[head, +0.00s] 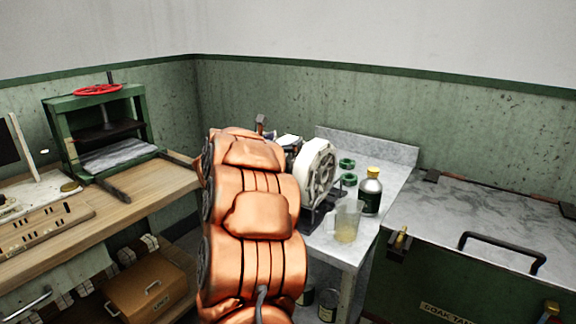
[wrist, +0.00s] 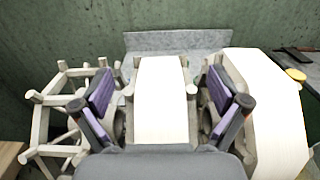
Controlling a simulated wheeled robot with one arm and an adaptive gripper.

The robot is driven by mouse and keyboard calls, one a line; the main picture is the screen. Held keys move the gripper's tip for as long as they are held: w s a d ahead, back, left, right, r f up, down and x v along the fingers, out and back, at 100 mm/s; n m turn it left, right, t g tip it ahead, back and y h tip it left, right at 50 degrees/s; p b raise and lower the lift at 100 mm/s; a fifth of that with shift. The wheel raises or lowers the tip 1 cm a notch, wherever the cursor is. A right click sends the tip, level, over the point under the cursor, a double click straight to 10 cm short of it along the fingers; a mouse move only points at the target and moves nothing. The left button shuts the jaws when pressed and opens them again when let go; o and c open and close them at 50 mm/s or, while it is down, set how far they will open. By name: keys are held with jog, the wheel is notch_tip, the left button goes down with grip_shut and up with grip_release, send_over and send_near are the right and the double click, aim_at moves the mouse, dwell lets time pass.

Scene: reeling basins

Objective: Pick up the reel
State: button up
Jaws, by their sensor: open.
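In the head view, a white wheel-like reel (head: 318,172) with a spoked side face stands upright on the grey table, partly hidden behind my copper arm. In the wrist view, my gripper (wrist: 163,105) is open, with its purple pads apart. A pale reel part with a white band (wrist: 161,95) lies between the fingers, with a gap visible on each side. A bare spoked frame (wrist: 58,120) is left of the fingers, and a broad white drum (wrist: 268,110) is to the right. I cannot tell which of these matches the head view's wheel. My fingertips are hidden in the head view.
A beaker (head: 347,221), a dark bottle with a yellow cap (head: 370,192) and green rings (head: 348,180) stand close by on the grey table (head: 390,160). A lidded green tank (head: 490,230) is to the right. A wooden bench (head: 150,190) with a green press (head: 105,130) is left.

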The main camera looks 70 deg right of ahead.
jog(key=shift+c, duration=0.4)
jog(key=c, duration=1.3)
jog(key=shift+r, duration=0.1)
